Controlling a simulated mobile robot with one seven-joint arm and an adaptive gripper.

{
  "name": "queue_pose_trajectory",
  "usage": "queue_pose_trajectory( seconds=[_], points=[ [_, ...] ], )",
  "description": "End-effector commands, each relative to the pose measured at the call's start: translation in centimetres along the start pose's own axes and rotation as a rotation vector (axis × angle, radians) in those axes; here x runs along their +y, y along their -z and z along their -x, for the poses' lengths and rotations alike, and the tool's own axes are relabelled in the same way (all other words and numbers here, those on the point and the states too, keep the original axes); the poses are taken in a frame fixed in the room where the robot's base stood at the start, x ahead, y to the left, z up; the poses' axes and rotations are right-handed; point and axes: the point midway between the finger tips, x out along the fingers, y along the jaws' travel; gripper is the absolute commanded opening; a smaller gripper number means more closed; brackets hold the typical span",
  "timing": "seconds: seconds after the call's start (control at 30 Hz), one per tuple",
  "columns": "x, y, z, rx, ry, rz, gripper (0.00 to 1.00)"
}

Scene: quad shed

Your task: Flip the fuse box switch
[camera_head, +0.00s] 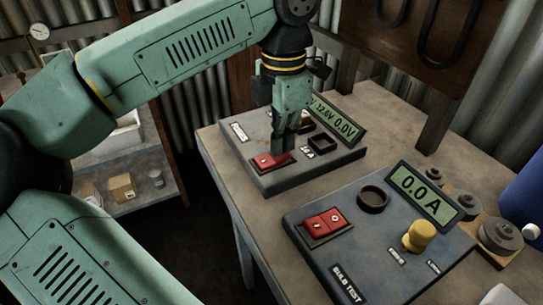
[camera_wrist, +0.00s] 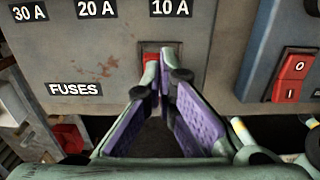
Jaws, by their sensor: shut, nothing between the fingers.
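The fuse box is a grey panel (camera_head: 275,178) on the bench. In the wrist view it is the grey plate (camera_wrist: 110,65) with FUSES, 30 A, 20 A and 10 A labels. Its red switch (camera_head: 263,162) sits near its front edge. In the wrist view the switch (camera_wrist: 151,57) shows as a red patch under the 10 A label, mostly hidden by my fingertips. My gripper (camera_head: 283,151) is shut and empty, pointing down, its tips at the switch. The tips (camera_wrist: 160,62) overlap the switch; I cannot tell whether they touch it.
A second grey panel (camera_head: 370,250), marked BULB TEST, stands nearer, with a red switch (camera_head: 323,222), a yellow knob (camera_head: 419,235) and a 0.0 A display (camera_head: 421,190). Round weights (camera_head: 500,236) lie at the right. A wooden board (camera_head: 420,40) stands behind the bench.

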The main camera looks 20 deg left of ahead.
Motion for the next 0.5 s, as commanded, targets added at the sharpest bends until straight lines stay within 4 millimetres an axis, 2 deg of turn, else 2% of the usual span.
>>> queue_pose_trajectory(
  seconds=[0.5],
  points=[
    [0.0,0.0,-0.65,0.0,0.0,0.0,0.0]
  ],
)
